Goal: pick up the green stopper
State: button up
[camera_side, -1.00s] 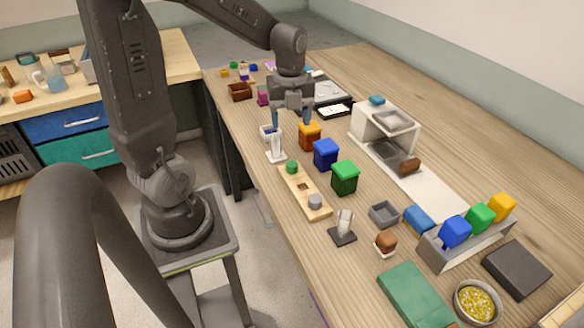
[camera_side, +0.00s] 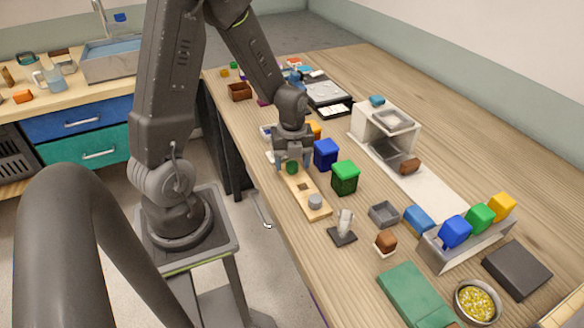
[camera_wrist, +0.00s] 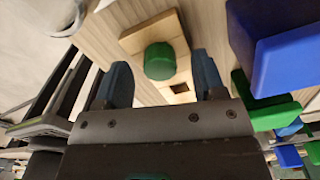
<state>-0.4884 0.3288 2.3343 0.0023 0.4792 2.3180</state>
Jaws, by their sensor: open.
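The green stopper (camera_side: 292,168) is a short round knob at the far end of a light wooden board (camera_side: 312,197) on the workbench. In the wrist view the green stopper (camera_wrist: 159,61) stands on the wooden board (camera_wrist: 150,32), close to a dark square hole. My gripper (camera_side: 293,165) is at the stopper, pointing down. In the wrist view my gripper (camera_wrist: 162,82) is open, with one blue-grey finger on each side of the stopper and visible gaps between. The jaws hold nothing. I cannot tell the exact fingertip height relative to the stopper.
A grey stopper (camera_side: 315,201) sits at the board's near end. A blue box (camera_side: 326,154) and a green box (camera_side: 344,178) stand close on the right. An orange box (camera_side: 314,130) is partly hidden behind my gripper. A small stand (camera_side: 343,226) is nearer the camera.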

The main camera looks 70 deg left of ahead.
jog(key=shift+f, duration=0.4)
jog(key=shift+c, duration=0.2)
jog(key=c, duration=1)
jog(key=shift+o, duration=0.2)
jog(key=shift+r, duration=0.15)
